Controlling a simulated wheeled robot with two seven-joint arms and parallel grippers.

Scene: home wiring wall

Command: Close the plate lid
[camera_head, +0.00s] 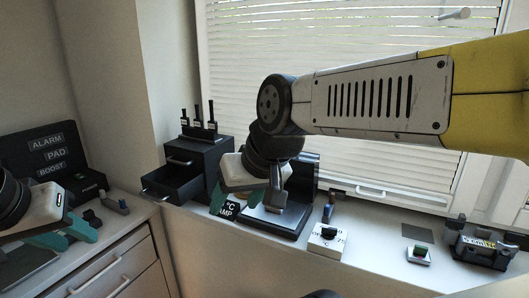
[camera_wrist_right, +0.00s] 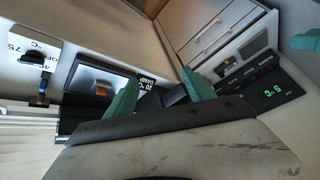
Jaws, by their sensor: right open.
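A black plate device (camera_head: 262,226) stands on the white sill in the head view, partly hidden by my right arm. Its dark lid (camera_head: 309,172) appears raised at the back. The device also shows in the right wrist view, with a silvery plate (camera_wrist_right: 98,82) in its dark frame. My right gripper (camera_head: 246,204) is open with teal fingers, over or just in front of the device's left side.
A black box with an open drawer (camera_head: 174,183) stands left of the device. A black panel marked ALARM, PAD, BOOST (camera_head: 47,157) stands at the left.

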